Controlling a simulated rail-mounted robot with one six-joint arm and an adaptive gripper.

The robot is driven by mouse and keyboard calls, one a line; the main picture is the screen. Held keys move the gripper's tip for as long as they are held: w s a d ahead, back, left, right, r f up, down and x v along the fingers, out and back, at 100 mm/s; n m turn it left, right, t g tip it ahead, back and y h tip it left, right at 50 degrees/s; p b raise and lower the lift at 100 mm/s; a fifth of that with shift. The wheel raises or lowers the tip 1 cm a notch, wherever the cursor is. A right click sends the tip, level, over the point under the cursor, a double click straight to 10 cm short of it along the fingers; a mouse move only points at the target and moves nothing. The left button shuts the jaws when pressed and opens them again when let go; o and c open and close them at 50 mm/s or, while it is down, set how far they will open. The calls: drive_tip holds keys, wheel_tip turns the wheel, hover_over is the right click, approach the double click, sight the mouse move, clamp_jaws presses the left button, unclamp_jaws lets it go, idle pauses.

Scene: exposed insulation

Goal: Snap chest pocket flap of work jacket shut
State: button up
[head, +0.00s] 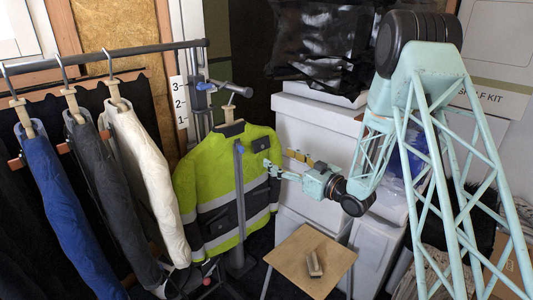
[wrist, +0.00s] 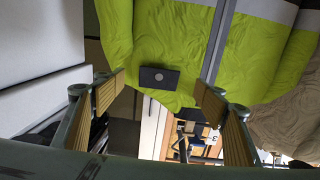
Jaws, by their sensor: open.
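The yellow-green work jacket (head: 205,182) hangs upright on a stand, with grey bands and a dark front strip. In the wrist view the jacket (wrist: 190,40) appears upside down. A small dark chest pocket flap (wrist: 159,78) with a pale round snap shows on it, between my fingers in the picture. I cannot tell whether the snap is fastened. My gripper (head: 270,169) is beside the jacket's chest on the right in the head view. In the wrist view my gripper (wrist: 160,92) is open and empty, its ribbed fingers apart on either side of the flap. Contact is not visible.
Blue, grey and white garments (head: 143,172) hang from a rail at left. A small wooden table (head: 290,257) with a brush-like object (head: 314,264) stands in front. White boxes (head: 312,122) are stacked behind my arm. A clamp stand (head: 203,86) rises behind the jacket.

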sight(263, 149)
drive_tip(key=shift+b+x, duration=0.3)
drive_tip(key=shift+x, duration=3.65)
drive_tip(key=c, duration=0.9)
drive_tip(key=shift+w+a+f+b, duration=0.1)
drive_tip(key=shift+f+b, duration=0.1)
drive_tip(key=shift+b, duration=0.6)
drive_tip(key=shift+w+a+t+y+b, duration=0.15)
drive_tip(key=shift+t+y+b, duration=0.45)
drive_tip(key=shift+b, duration=0.6)
drive_tip(key=shift+r+p, duration=0.15)
drive_tip(key=shift+p, duration=0.35)
